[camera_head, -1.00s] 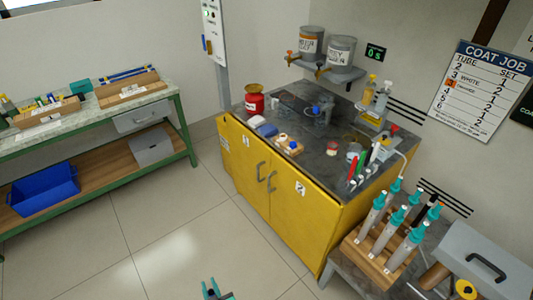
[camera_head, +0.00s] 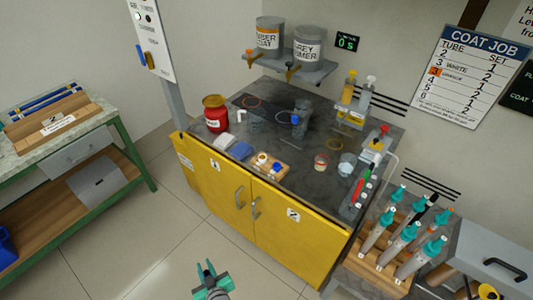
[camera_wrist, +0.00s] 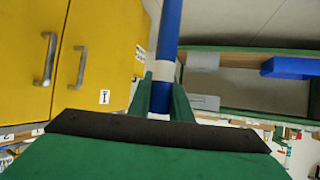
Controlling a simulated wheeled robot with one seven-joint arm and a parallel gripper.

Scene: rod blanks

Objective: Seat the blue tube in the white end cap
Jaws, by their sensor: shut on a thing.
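My gripper (camera_head: 209,272) shows low in the head view, over the floor in front of the yellow cabinet. In the wrist view my gripper (camera_wrist: 161,92) is shut on the blue tube (camera_wrist: 169,30), which has a white band and extends up out of the picture between the green fingers. The tube cannot be made out in the head view. A small wooden block (camera_head: 284,173) on the cabinet's dark top holds small white, blue and orange parts. A white one (camera_head: 262,158) may be the white end cap, but it is too small to be sure.
The yellow cabinet (camera_head: 235,215) stands ahead, with a red pot (camera_head: 215,115), cups and bottles on top. A rack of teal-tipped tubes (camera_head: 380,262) is at the right. A green-framed bench (camera_head: 135,165) is at the left. The floor between is clear.

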